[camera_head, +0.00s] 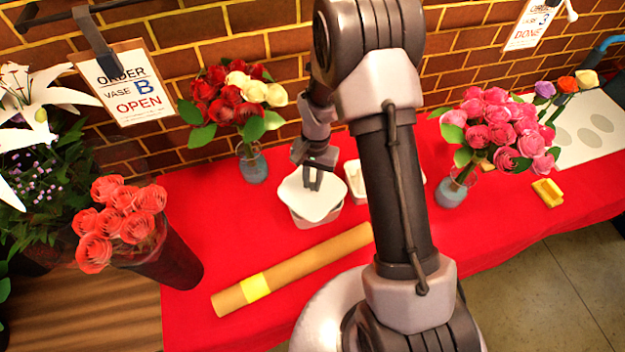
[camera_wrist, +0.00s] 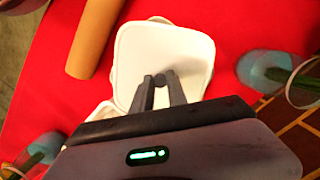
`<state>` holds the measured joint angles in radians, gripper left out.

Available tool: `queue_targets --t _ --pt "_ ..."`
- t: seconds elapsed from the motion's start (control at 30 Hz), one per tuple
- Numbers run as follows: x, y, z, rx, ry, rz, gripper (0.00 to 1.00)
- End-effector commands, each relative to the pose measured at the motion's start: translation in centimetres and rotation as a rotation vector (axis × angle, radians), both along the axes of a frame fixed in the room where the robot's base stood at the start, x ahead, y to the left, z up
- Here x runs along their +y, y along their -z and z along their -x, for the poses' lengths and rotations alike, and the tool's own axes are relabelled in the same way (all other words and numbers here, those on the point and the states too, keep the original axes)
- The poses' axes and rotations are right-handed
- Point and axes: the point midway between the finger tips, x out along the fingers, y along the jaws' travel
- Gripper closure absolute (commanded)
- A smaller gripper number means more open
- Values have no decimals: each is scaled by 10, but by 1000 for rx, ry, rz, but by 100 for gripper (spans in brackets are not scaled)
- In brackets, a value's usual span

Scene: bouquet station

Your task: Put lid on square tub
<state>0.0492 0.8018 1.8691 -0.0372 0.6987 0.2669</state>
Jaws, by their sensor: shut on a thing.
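The white square lid (camera_head: 311,194) lies over the square tub (camera_head: 311,219) on the red table, slightly askew, with part of the tub's wall showing beneath its front edge. My gripper (camera_head: 313,181) is above the lid, with its fingers close together and pointing down at its middle. In the wrist view the lid (camera_wrist: 165,55) fills the centre under my gripper (camera_wrist: 160,80), whose fingertips meet at a small knob on it. Whether the lid is seated on the rim cannot be told.
A second white container (camera_head: 354,178) stands just right, partly behind my arm. A brown paper roll (camera_head: 300,266) with a yellow band lies in front. Glass vases of red-and-white (camera_head: 252,163) and pink flowers (camera_head: 452,190) stand either side. A dark bucket of red roses (camera_head: 165,255) is at left.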

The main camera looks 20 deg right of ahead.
Motion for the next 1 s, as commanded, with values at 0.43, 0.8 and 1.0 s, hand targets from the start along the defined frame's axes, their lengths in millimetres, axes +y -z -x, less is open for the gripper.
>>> queue_targets --t 0.43,0.8,1.0 --pt "0 2 0 0 0 0 100" --pt "0 3 0 0 0 0 100" --pt "0 3 0 0 0 0 74"
